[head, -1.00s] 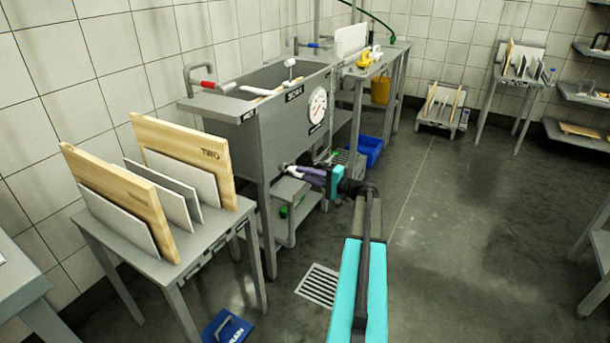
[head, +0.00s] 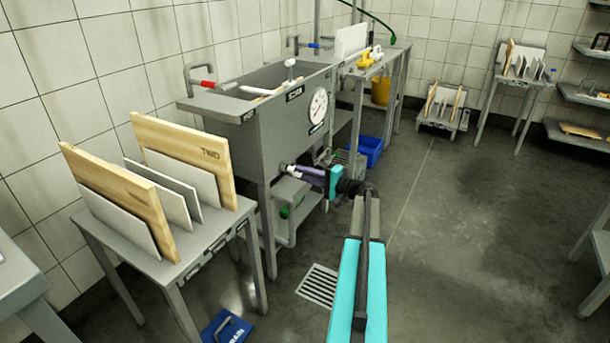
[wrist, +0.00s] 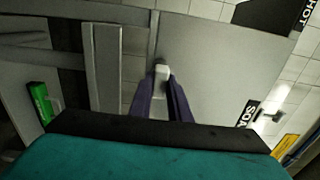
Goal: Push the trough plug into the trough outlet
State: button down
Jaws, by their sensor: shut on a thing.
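The steel soak trough (head: 275,145) stands at the centre left of the head view. My gripper (head: 291,169) is at the lower part of its front wall. In the wrist view my gripper (wrist: 161,80) is shut on a small pale block, the trough plug (wrist: 162,73). The plug lies between the two purple fingertips, close to the grey trough wall. I cannot tell whether it touches the wall or sits in the outlet. The outlet itself is hidden behind the plug and fingers.
A grey shelf stand (head: 287,192) is under the trough, close below my gripper. A table with upright boards (head: 215,240) stands at the left. A blue bin (head: 367,150) is behind my arm.

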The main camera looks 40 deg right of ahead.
jog(key=shift+x, duration=1.45)
dwell(0.3)
jog(key=c, duration=1.6)
grip_release()
jog(key=p+v, duration=0.1)
jog(key=v, duration=1.2)
jog(key=shift+s+d+p, duration=0.1)
jog(key=shift+s+p, duration=0.25)
